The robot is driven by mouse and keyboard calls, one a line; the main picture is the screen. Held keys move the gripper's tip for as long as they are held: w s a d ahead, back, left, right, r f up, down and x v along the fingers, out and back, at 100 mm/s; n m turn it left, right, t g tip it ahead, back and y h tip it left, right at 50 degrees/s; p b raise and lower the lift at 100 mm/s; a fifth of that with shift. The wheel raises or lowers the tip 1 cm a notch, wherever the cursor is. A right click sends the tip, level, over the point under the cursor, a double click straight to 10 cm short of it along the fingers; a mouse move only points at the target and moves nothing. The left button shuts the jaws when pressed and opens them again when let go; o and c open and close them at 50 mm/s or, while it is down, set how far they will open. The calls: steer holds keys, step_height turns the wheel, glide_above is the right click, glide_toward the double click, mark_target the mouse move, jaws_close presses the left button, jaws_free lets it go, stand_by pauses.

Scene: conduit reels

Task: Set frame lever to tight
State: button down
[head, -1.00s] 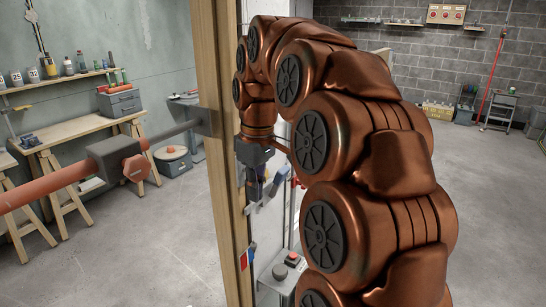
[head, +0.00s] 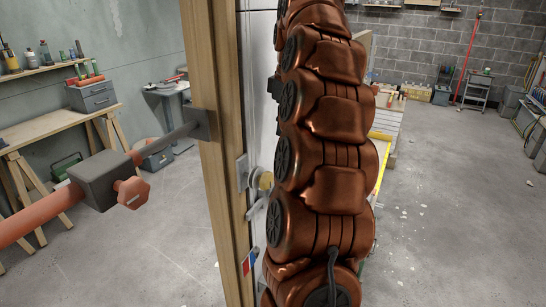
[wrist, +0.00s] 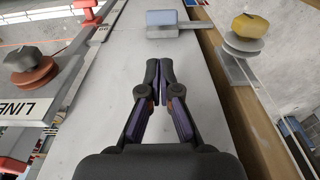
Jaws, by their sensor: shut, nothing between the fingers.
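In the wrist view my gripper (wrist: 159,80) is shut and empty, its fingertips together over a pale grey panel. A blue-grey block on a metal bracket (wrist: 172,22) lies beyond the fingertips, apart from them. A yellow knob (wrist: 250,27) sits on a grey stacked round part (wrist: 242,45) beside the wooden post, right of my fingers. In the head view a grey lever-like piece (head: 256,208) and a yellowish round part (head: 265,181) show beside the wooden post (head: 215,130). I cannot tell for sure which part is the frame lever or its setting. My arm hides my gripper there.
A red disc with a black knob (wrist: 27,60) and a plate marked LINE (wrist: 25,107) are at the wrist view's left. In the head view a red bar with a grey clamp block (head: 100,178) juts from the left toward the post. Open floor (head: 450,210) lies right.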

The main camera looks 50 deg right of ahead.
steer(key=shift+a, duration=0.1)
steer(key=shift+w+a+f, duration=0.1)
steer(key=shift+w+f, duration=0.1)
steer(key=shift+f, duration=1.45)
steer(key=shift+w+f, duration=0.2)
steer(key=shift+f, duration=1.45)
steer(key=shift+w+a+f, duration=0.1)
steer(key=shift+w+f, duration=0.1)
steer(key=shift+f, duration=1.45)
steer(key=shift+s+f, duration=0.1)
